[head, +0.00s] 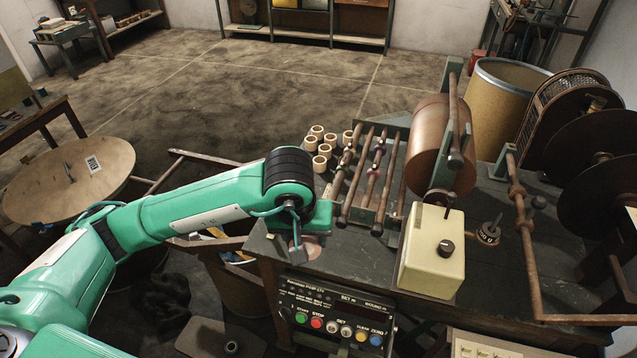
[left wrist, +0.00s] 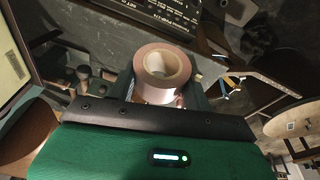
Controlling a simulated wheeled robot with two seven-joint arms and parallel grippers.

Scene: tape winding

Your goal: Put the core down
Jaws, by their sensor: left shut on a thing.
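My left gripper (head: 298,246) is low over the front left of the dark workbench (head: 350,268). In the left wrist view it is shut on a core (left wrist: 163,72), a pale pinkish ring with a round hole whose open end faces the camera. In the head view the core is mostly hidden by my gripper and arm. I cannot tell whether it touches the bench top. Several other pale cores (head: 324,163) stand grouped on the bench beyond my wrist. My right gripper is not in view.
A winding machine with parallel rollers (head: 373,175) and a large brown roll (head: 438,145) stands right of my gripper. A cream box (head: 431,250) sits near the front. A control panel with buttons (head: 335,318) hangs on the bench front. A round wooden table (head: 68,181) stands left.

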